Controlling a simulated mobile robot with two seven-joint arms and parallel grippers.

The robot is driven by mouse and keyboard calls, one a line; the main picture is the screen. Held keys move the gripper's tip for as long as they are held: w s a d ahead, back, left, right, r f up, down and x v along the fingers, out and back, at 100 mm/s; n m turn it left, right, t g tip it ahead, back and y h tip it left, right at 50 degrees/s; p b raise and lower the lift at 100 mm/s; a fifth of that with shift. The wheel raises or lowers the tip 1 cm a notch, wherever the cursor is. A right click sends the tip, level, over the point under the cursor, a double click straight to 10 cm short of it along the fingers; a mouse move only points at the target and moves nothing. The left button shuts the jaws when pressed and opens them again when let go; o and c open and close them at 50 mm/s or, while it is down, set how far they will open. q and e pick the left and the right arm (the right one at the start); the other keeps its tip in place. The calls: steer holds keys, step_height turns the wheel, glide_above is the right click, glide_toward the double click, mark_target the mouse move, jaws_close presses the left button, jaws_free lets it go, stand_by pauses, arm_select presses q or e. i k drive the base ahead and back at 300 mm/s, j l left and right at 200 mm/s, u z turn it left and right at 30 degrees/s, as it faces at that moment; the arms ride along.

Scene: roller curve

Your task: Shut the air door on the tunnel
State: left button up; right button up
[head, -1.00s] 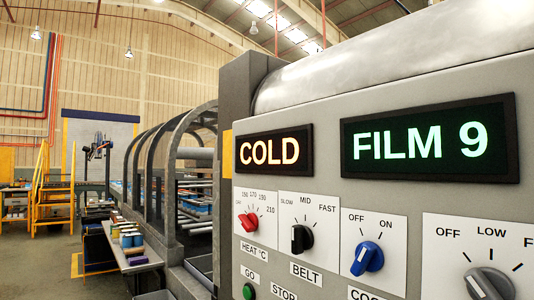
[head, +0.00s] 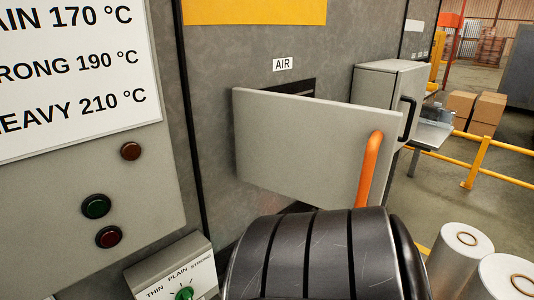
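The air door (head: 295,145) is a flat grey panel with an upright orange handle (head: 369,168) near its right end. It stands out at an angle from the grey tunnel wall (head: 228,50), under a white AIR label (head: 283,64). A dark opening (head: 300,86) shows above the panel's top edge, so the door is open. The rest of the opening is hidden behind the panel. Neither of my grippers is in view.
A black ribbed rounded body (head: 310,258) fills the bottom middle, below the door. A grey box with a black handle (head: 385,95) stands right of the door. Pale rolls (head: 462,255) stand at lower right. A yellow rail (head: 480,160) and cartons (head: 475,110) are beyond.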

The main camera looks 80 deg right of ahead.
mark_target(326, 155)
steer(key=k+l+z, duration=0.1)
steer(key=z, duration=2.45)
steer(key=k+l+z, duration=0.1)
steer(key=l+z, duration=0.2)
